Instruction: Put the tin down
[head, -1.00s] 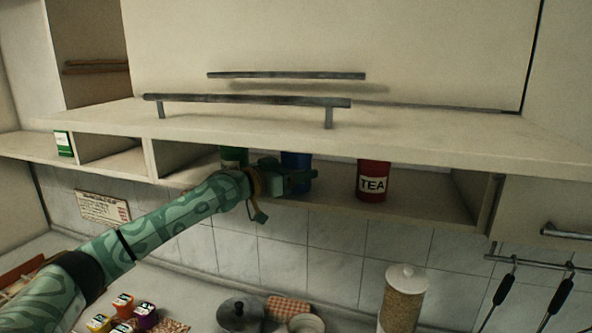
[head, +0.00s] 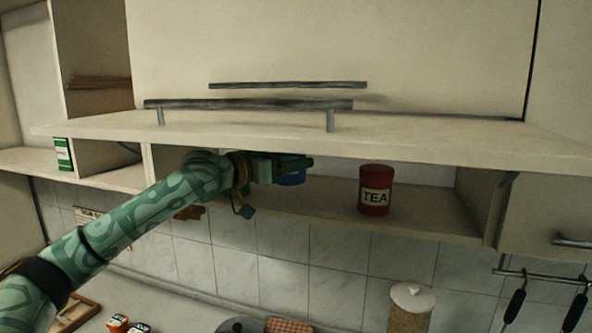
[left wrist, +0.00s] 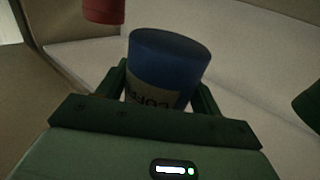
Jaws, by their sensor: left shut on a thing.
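The blue tin (head: 292,179) is in the open shelf bay under the upper cabinet, mostly hidden behind my left gripper (head: 300,165). In the left wrist view the blue tin (left wrist: 170,60) stands between the two fingers, with part of a pale label with dark letters showing. My left gripper (left wrist: 163,95) is shut on it. The tin's base sits higher in the picture than the base of the red TEA tin (head: 376,189), which stands on the shelf to the right. My right gripper is not in view.
The shelf board (head: 330,205) has bare room between the gripper and the red tin, and right of it. The cabinet's lower panel (head: 420,145) hangs close above. A green tin (left wrist: 308,105) shows at the wrist view's right edge. A lidded jar (head: 410,308) stands below.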

